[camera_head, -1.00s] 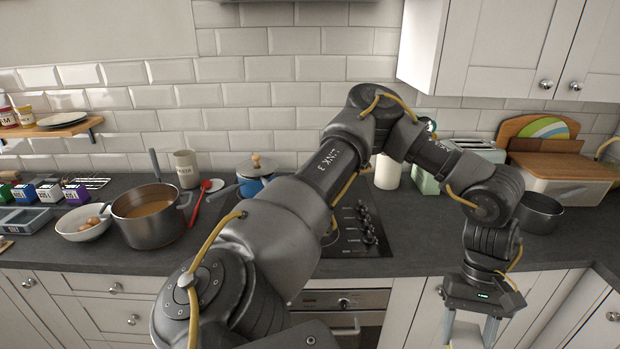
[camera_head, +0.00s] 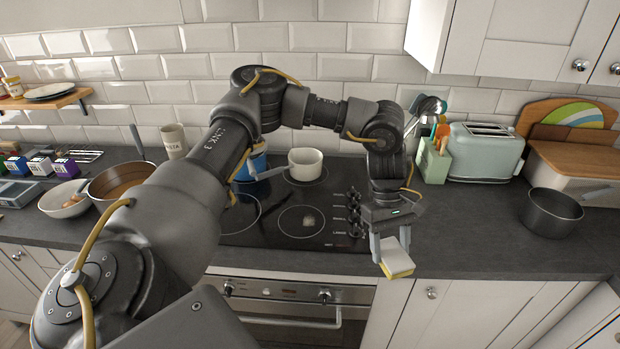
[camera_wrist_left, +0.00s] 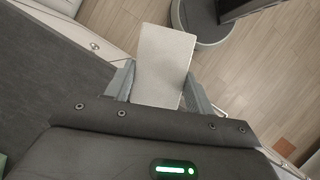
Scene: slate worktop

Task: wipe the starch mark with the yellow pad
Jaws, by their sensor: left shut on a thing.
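My left gripper (camera_head: 391,244) is shut on the yellow pad (camera_head: 397,262), which has a pale side and a yellow edge. It holds the pad near the worktop's front edge, right of the hob. In the left wrist view the pad (camera_wrist_left: 163,65) shows its pale face between the fingers, with floor behind it. A whitish smudge, seemingly the starch mark (camera_head: 309,221), lies on the black hob (camera_head: 268,238), left of the gripper and apart from the pad. My right gripper is not in view.
A cream pot (camera_head: 305,164) and a blue pot (camera_head: 250,168) stand on the hob's back part. Knobs (camera_head: 353,210) line its right side. A utensil holder (camera_head: 433,162), a toaster (camera_head: 484,152) and a dark pot (camera_head: 551,212) stand right. Worktop (camera_head: 470,235) between is clear.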

